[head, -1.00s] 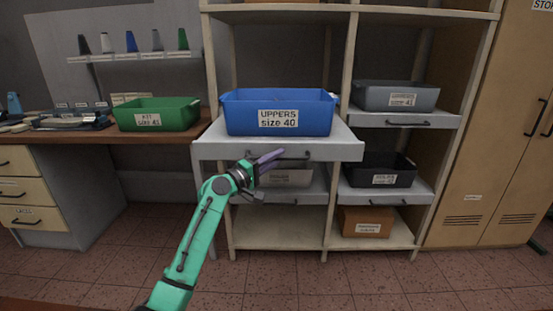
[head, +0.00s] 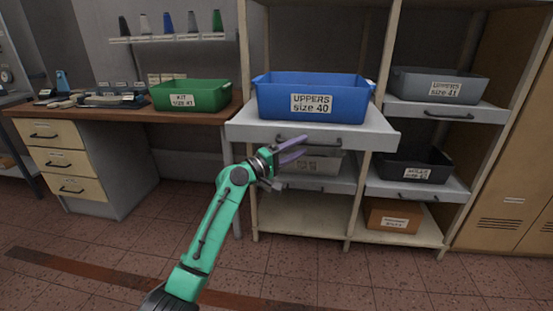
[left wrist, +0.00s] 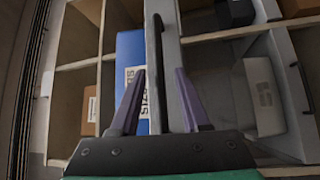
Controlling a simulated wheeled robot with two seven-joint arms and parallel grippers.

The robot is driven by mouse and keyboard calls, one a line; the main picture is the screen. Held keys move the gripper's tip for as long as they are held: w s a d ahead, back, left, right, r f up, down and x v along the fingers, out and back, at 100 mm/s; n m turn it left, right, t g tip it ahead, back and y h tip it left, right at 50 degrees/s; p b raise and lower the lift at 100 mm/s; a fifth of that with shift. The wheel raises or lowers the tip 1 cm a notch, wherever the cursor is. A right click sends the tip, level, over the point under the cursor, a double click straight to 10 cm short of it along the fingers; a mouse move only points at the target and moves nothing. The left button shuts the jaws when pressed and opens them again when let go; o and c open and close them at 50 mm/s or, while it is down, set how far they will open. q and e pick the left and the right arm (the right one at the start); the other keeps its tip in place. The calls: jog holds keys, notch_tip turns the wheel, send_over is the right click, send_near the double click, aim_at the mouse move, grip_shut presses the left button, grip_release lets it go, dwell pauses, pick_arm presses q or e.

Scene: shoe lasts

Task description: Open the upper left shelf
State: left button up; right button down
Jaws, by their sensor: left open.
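The upper left shelf (head: 340,138) is a grey drawer-like board, pulled out past the rack's frame. It bears a blue bin (head: 345,99) labelled "UPPERS size 40". The dark bar handle (head: 318,139) is on its front face, partly hidden behind my fingers. My left gripper (head: 302,148) is open at the handle, its purple fingers apart. In the left wrist view, the handle (left wrist: 158,65) lies in the gap between the fingers, and the blue bin (left wrist: 130,60) shows beside them. Whether the fingers touch the handle cannot be told. My right gripper is not in view.
Below are a lower left shelf with a grey bin (head: 318,162) and right shelves with a grey bin (head: 438,87), a black bin (head: 413,167) and an orange box (head: 392,217). A workbench (head: 60,117) with a green bin (head: 191,96) stands left. The floor ahead is clear.

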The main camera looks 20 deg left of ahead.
pick_arm(q)
jog(key=b+v, duration=0.1)
jog(key=v, duration=1)
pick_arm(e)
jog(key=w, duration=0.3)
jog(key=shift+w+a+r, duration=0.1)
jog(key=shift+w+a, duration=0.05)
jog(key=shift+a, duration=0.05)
